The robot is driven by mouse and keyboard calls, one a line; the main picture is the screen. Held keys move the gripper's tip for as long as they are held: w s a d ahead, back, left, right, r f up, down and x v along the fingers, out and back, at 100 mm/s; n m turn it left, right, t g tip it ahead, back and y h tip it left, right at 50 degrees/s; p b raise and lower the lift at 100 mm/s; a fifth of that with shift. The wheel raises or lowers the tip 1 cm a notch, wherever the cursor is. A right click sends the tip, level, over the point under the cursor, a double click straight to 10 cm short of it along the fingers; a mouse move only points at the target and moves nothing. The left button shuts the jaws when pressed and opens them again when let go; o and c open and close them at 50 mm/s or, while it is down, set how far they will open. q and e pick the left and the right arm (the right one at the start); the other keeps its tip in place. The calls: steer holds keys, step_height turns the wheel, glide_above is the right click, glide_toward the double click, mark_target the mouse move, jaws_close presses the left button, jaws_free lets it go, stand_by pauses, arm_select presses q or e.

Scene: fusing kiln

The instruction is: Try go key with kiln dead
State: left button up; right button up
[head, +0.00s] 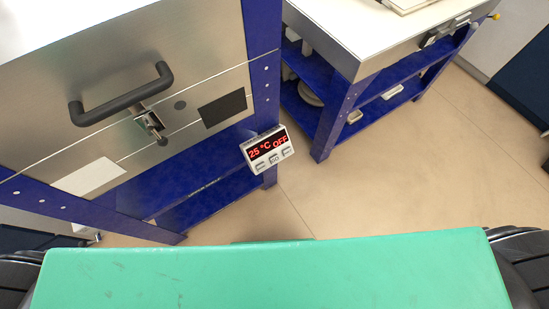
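The kiln (150,55) is a grey metal box on a blue frame at the left, with a black bar handle (120,97) on its closed front and a latch (150,124) below the handle. A small controller (266,148) hangs at the kiln's right front corner. Its display reads "25 °C OFF" in red. Under the display is a row of small keys, and the middle one, the GO key (274,160), seems to be marked "GO". Neither of my grippers shows in the head view.
A second blue-framed bench (370,40) with a white top and lower shelves stands at the back right. Beige floor (400,170) lies open between it and me. A green surface (270,275) fills the bottom foreground. A dark blue cabinet (520,75) stands at the far right.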

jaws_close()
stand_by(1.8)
